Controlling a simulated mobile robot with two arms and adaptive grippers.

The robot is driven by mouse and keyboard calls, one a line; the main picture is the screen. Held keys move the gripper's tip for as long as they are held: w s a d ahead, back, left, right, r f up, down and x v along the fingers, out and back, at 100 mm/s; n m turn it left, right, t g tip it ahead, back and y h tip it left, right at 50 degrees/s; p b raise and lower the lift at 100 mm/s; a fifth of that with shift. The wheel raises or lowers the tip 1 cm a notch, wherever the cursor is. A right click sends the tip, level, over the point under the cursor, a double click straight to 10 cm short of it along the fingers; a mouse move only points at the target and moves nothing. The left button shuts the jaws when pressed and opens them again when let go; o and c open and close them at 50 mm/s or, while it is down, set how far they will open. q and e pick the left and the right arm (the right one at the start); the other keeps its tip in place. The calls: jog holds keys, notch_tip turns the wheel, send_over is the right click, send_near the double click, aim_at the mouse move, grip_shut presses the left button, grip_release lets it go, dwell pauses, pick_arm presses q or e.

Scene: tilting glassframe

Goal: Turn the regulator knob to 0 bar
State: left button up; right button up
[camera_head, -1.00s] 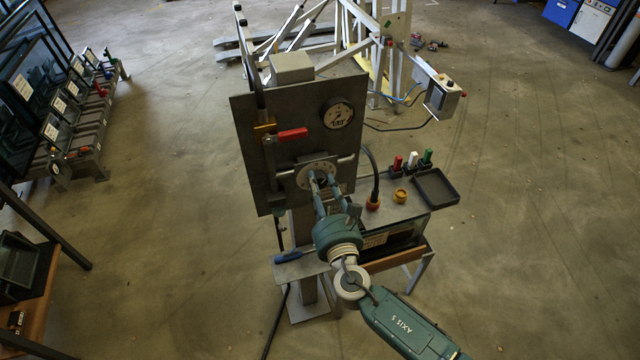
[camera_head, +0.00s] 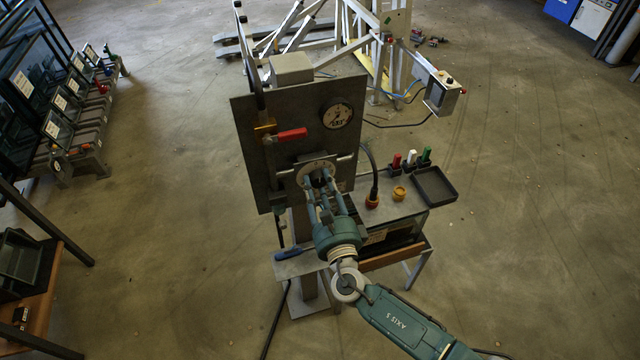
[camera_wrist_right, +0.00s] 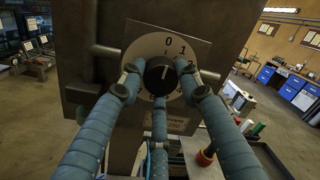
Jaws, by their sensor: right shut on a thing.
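The regulator knob is a black round knob (camera_wrist_right: 159,73) with a pale pointer line, on a round white dial plate (camera_wrist_right: 146,47) marked 0, 1, 2. The line points up, close to the 0. My right gripper (camera_wrist_right: 158,80) has its fingers around the knob and is shut on it. In the head view the right gripper (camera_head: 322,190) reaches the dial plate (camera_head: 316,172) low on the dark upright panel (camera_head: 262,108). A round pressure gauge (camera_head: 337,116) sits above; its reading is too small to tell. My left gripper is not in view.
A red-handled lever (camera_head: 291,134) sits on the panel above the knob. A side bench to the right holds a black tray (camera_head: 435,186), a yellow-orange ring (camera_head: 399,193) and several coloured plugs. A blue-handled tool (camera_head: 289,254) lies on the lower shelf.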

jog(key=shift+w+a+r, duration=0.1)
jog(key=shift+r, duration=0.25)
jog(key=o, duration=1.2)
jog(key=shift+c, duration=0.2)
jog(key=shift+f, duration=0.1)
jog(key=v, duration=1.2)
